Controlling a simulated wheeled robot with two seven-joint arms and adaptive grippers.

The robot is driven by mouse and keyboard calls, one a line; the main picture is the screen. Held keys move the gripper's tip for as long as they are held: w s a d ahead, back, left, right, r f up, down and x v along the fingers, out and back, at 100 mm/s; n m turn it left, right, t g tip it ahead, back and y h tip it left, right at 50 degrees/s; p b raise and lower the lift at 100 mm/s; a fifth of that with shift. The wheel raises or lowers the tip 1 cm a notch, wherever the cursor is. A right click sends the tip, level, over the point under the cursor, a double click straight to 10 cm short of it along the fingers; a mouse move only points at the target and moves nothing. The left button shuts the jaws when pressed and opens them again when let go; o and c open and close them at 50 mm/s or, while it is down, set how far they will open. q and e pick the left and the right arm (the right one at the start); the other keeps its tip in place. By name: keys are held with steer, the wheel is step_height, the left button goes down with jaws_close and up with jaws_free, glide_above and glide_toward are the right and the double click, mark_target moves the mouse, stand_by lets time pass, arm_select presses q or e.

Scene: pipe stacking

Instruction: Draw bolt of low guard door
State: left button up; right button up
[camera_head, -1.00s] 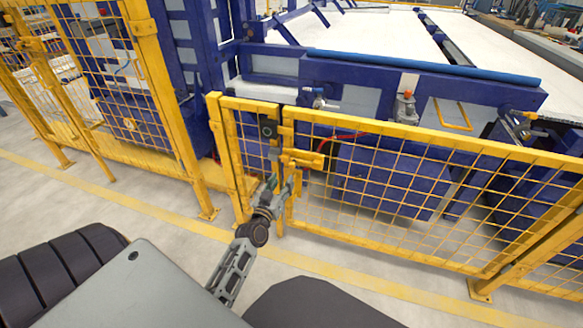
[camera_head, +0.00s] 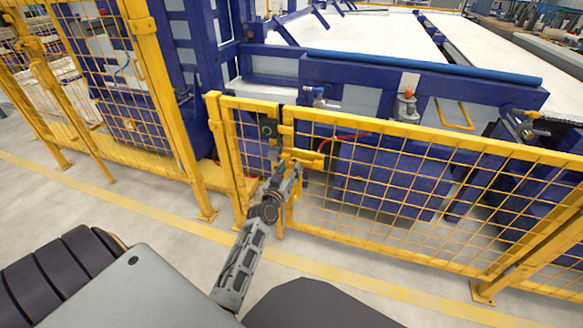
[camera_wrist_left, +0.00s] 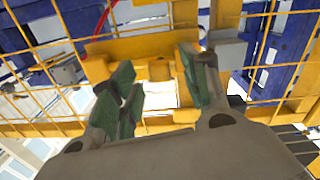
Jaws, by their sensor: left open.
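The low guard door (camera_head: 247,150) is a narrow yellow mesh panel left of the longer low fence. Its yellow bolt (camera_head: 305,157) sits at the latch post, below a dark box (camera_head: 268,130). My left gripper (camera_head: 283,172) is at the bolt, just in front of and below it in the head view. In the left wrist view my left gripper (camera_wrist_left: 160,95) is open, with green-padded fingers apart. The yellow bolt housing (camera_wrist_left: 150,48) spans behind and between the fingers there. I cannot tell whether the fingers touch it. My right gripper is not in view.
A yellow mesh fence (camera_head: 400,190) runs right from the door, and taller fencing (camera_head: 125,80) stands at left. A blue machine (camera_head: 390,175) with a red cable is behind the fence. The pale floor (camera_head: 110,230) in front is clear.

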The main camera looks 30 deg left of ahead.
arm_select(q)
steer(key=shift+x, duration=1.25)
steer(key=shift+c, duration=0.5)
jaws_close()
